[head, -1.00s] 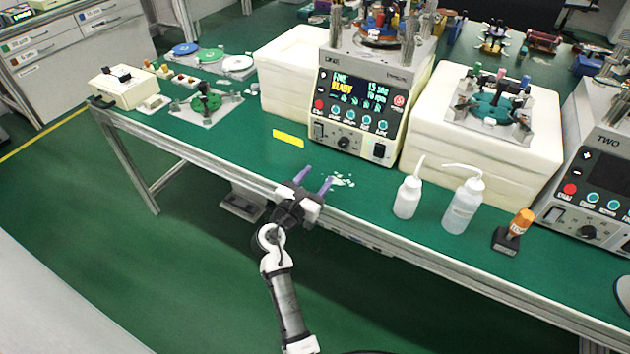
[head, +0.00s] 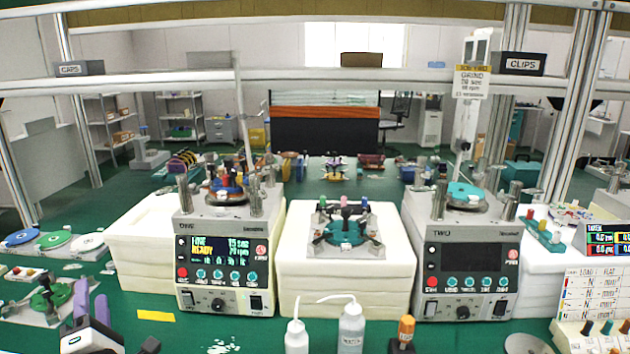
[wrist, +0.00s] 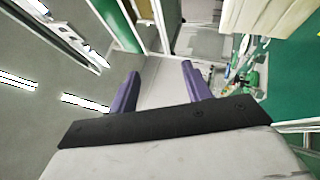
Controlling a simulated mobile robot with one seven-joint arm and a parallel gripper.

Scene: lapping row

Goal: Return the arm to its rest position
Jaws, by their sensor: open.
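My gripper (head: 92,305) shows at the lower left of the head view, with its two purple fingers pointing up and apart. In the wrist view my gripper (wrist: 158,82) is open and nothing is between its fingers. In the head view it is in front of the green-topped fixture (head: 47,297) at the left of the bench. The rest of my arm is mostly below the frame.
Machine ONE (head: 220,260) and machine TWO (head: 468,255) stand on the green bench, with a fixture on a white block (head: 345,270) between them. Two white bottles (head: 351,328) and an orange-topped tool (head: 405,332) stand near the front. A yellow strip (head: 156,315) lies flat at left.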

